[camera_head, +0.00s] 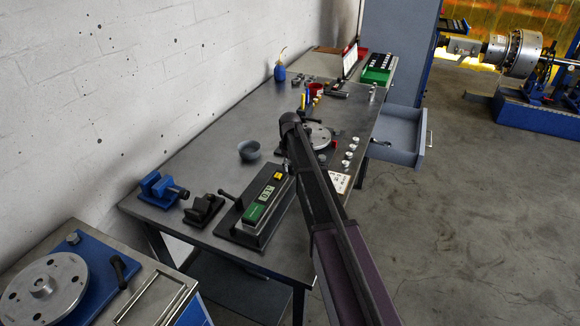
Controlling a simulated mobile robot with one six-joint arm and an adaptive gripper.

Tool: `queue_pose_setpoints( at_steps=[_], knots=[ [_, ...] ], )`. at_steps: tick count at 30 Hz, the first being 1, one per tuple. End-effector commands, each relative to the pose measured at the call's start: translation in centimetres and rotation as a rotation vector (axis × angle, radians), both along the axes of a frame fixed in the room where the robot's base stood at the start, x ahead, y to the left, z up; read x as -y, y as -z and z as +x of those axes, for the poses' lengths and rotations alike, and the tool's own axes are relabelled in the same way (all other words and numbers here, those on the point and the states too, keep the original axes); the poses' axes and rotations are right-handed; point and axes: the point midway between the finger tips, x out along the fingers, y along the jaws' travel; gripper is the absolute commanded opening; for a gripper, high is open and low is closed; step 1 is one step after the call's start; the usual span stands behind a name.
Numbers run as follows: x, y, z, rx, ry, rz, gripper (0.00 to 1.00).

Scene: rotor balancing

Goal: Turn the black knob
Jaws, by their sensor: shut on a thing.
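No part is clearly a round black knob. A black handle (119,270) stands on the blue plate beside a grey disc at the lower left. A small black lever (229,197) sticks up at the left end of the unit with the green display (261,201) on the table. My dark arm reaches from the lower right over the table and ends above its middle, near a grey disc (318,135). My gripper does not show; the arm hides whatever lies behind it, so I cannot tell what the gripper touches.
The grey table (219,148) runs along the white wall. Several silver weights lie right of the disc.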

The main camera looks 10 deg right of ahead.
Motion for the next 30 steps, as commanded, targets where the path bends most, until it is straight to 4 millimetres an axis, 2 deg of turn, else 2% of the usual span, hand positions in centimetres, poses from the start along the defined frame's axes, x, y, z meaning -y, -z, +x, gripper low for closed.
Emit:
queue_pose_setpoints(
  at_steps=[10,11,12,14,30],
  knots=[
    [-0.06,0.04,-0.15,-0.003,-0.004,0.001,0.00],
    [-0.06,0.04,-0.15,-0.003,-0.004,0.001,0.50],
    [-0.06,0.04,-0.15,-0.003,-0.003,0.001,0.62],
    [-0.05,0.03,-0.14,-0.003,-0.003,0.001,0.80],
    [-0.02,0.01,-0.03,-0.001,0.008,0.001,0.82]
  ],
)
